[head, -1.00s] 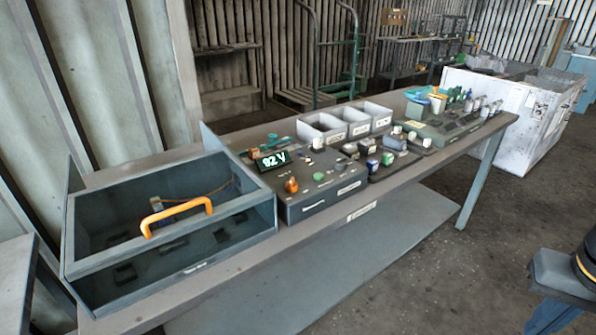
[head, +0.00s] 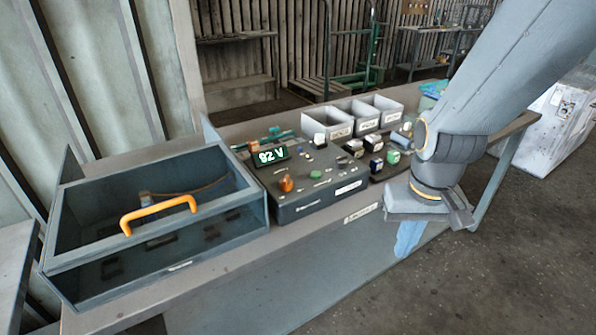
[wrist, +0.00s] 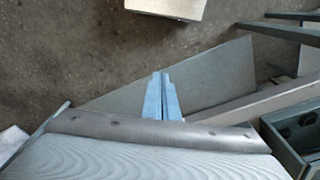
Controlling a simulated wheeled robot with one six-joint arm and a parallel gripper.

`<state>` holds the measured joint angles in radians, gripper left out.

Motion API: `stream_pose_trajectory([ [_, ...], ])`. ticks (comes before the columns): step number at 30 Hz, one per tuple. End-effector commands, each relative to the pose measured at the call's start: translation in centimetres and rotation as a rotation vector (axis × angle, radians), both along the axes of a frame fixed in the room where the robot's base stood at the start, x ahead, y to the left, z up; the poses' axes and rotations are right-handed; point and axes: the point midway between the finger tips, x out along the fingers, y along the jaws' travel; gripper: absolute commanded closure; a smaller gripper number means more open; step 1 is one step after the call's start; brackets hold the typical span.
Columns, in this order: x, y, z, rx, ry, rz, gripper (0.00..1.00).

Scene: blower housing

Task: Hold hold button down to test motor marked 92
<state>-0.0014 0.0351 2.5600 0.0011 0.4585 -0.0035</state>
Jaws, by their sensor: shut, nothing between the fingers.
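The grey control box (head: 322,197) sits on the bench, right of a framed case. Its tilted display (head: 268,157) reads 92 V in white-green digits. On its top are an orange knob (head: 286,184), a green button (head: 315,174) and several smaller controls. Their labels are too small to read, so I cannot tell which is the hold button. My gripper (head: 402,252) hangs in front of the bench's front edge, right of the box and apart from it. Its pale blue fingers are shut and empty; they also show in the wrist view (wrist: 160,82), pointing over the lower shelf.
The framed case (head: 210,252) with an orange handle (head: 158,212) stands at the left. Grey bins (head: 328,127) stand behind the box. Several small blocks (head: 375,150) lie right of it. The floor (head: 510,270) in front of the bench is clear.

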Motion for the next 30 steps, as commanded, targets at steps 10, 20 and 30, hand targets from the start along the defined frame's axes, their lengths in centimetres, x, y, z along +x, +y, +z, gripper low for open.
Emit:
stream_pose_trajectory([
  [10,0.3,0.1,0.3,-0.014,-0.002,0.013,1.00],
  [20,7.4,2.2,4.3,-0.254,-0.116,0.196,1.00],
  [30,18.4,12.1,11.4,-0.420,-0.469,0.412,1.00],
])
